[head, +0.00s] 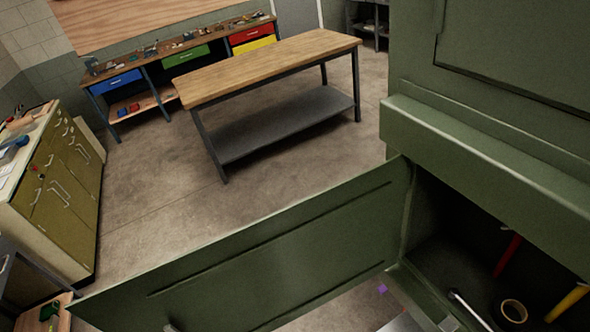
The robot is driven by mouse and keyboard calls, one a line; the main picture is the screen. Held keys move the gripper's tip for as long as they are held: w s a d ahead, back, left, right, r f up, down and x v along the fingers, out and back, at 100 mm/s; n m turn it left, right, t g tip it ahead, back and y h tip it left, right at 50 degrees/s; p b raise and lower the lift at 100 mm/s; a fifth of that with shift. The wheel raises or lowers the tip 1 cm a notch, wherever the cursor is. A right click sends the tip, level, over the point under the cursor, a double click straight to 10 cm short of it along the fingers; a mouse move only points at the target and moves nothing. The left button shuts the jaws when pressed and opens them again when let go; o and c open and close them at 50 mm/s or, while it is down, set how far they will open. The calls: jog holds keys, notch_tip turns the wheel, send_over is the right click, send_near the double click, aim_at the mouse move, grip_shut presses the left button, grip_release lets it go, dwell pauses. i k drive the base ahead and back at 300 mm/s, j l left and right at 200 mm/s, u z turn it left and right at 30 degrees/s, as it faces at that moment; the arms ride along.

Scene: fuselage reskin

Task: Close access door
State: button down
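The access door (260,262) is a dark green panel with long recessed lines. It stands wide open, swung out to the left from its hinge edge beside the opening. Its far lower-left corner reaches the bottom left of the view. A small light grey piece (172,327) shows at its lower edge, cut off by the frame. The opening (440,230) is in the green body (480,140) on the right. Inside are a red rod (507,256), a yellow rod (568,302), a tan ring (514,311) and a pale-tipped tool (458,297). My gripper does not show.
A wood-topped workbench (270,65) stands mid-room. A longer bench with coloured drawers (200,57) is behind it. An olive cabinet (65,185) stands at left. A small purple patch (382,288) shows below the hinge. The floor (230,210) between the door and the workbench is clear.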

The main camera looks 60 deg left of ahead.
aim_at(267, 273)
jog(key=j+z, duration=0.2)
jog(key=j, duration=0.15)
jog(key=k+j+z, duration=0.25)
jog(key=j+z, duration=0.2)
jog(key=j, duration=0.2)
jog(key=k+j+z, duration=0.2)
jog(key=k+j, duration=0.15)
jog(key=j, duration=0.2)
jog(key=k+j, duration=0.15)
jog(key=j, duration=0.15)
jog(key=k+j+z, duration=0.1)
jog(key=j, duration=0.25)
jog(key=k+j, duration=0.2)
jog(key=j, duration=0.15)
